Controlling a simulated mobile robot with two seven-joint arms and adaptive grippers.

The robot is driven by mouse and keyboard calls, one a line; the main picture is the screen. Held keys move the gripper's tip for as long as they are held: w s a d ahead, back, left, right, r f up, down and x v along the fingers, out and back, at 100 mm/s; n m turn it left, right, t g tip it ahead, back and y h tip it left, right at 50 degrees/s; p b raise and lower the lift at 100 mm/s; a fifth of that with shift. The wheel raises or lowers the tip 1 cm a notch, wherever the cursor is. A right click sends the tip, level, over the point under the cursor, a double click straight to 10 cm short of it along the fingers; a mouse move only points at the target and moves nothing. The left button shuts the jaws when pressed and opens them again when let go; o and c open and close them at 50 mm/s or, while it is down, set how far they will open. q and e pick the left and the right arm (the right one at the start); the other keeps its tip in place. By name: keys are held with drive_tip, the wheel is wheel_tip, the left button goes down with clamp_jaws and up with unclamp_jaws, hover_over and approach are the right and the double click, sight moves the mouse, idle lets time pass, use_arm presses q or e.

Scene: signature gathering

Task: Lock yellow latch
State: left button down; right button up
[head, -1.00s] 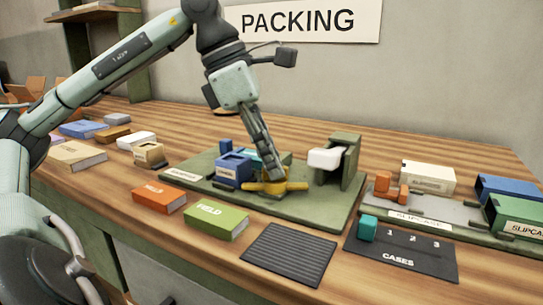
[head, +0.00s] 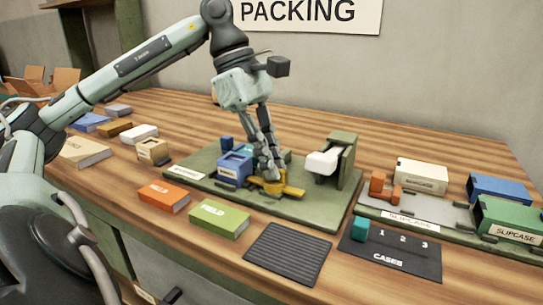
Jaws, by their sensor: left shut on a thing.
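The fingers hide part of the hub. My right gripper is not in view.
A green upright bracket with a white block (head: 322,162) stands right of the latch. Orange (head: 164,197) and green (head: 219,219) books lie in front of the board. A ribbed black mat (head: 287,254) and a cases mat (head: 392,263) lie nearer the front edge.

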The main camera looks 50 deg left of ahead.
sight(262, 180)
use_arm(q)
drive_tip(key=c, duration=1.6)
unclamp_jaws()
drive_tip(key=v, duration=0.5)
drive_tip(key=shift+r, duration=0.15)
drive_tip(key=shift+v, duration=1.1)
drive_tip(key=shift+s, duration=0.1)
